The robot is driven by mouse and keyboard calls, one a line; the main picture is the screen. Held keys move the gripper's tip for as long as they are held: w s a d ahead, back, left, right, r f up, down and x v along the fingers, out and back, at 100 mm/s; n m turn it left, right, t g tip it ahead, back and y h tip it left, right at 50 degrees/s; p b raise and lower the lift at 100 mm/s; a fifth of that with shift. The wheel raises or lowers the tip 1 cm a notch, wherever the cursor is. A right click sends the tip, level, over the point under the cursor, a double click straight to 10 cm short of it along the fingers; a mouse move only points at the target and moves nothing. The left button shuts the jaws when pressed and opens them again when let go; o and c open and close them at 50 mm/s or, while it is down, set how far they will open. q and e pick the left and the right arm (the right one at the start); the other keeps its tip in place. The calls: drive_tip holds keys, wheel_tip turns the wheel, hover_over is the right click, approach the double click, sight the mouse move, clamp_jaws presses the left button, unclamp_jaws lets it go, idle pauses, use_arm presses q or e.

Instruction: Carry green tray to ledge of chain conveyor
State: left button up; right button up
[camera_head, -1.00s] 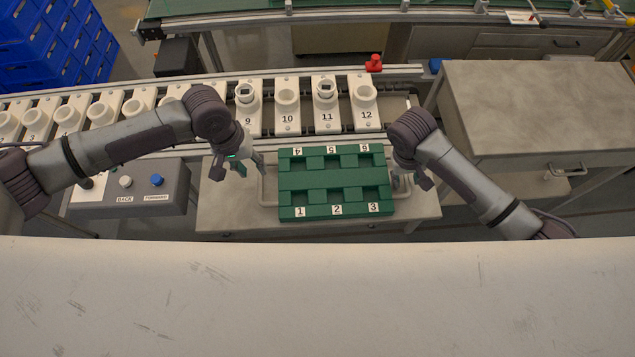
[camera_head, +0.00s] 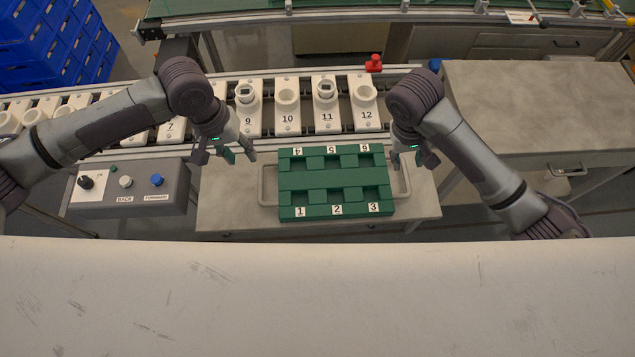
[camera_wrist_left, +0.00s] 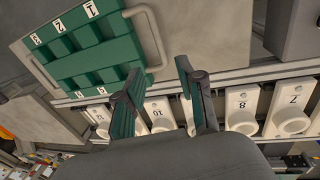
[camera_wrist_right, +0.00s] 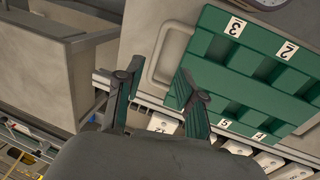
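The green tray (camera_head: 335,180), with compartments numbered 1 to 6 and a metal handle on each side, lies flat on the grey ledge (camera_head: 225,195) in front of the chain conveyor (camera_head: 270,118). My left gripper (camera_head: 240,156) is open and empty, above and left of the tray's left handle (camera_head: 267,186). In the left wrist view its fingers (camera_wrist_left: 155,82) are apart, clear of the handle. My right gripper (camera_head: 412,160) is open and empty near the tray's right handle (camera_head: 402,182). In the right wrist view its fingers (camera_wrist_right: 158,78) are apart, with the handle beyond them.
White numbered sockets stand in a row on the conveyor; 9 and 11 hold something with a dark top. A control box (camera_head: 135,188) with a knob and buttons is left of the ledge. A grey cabinet (camera_head: 530,110) stands right. Blue crates (camera_head: 50,45) are far left.

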drive_tip(key=shift+v, duration=1.1)
drive_tip(key=shift+d, duration=0.1)
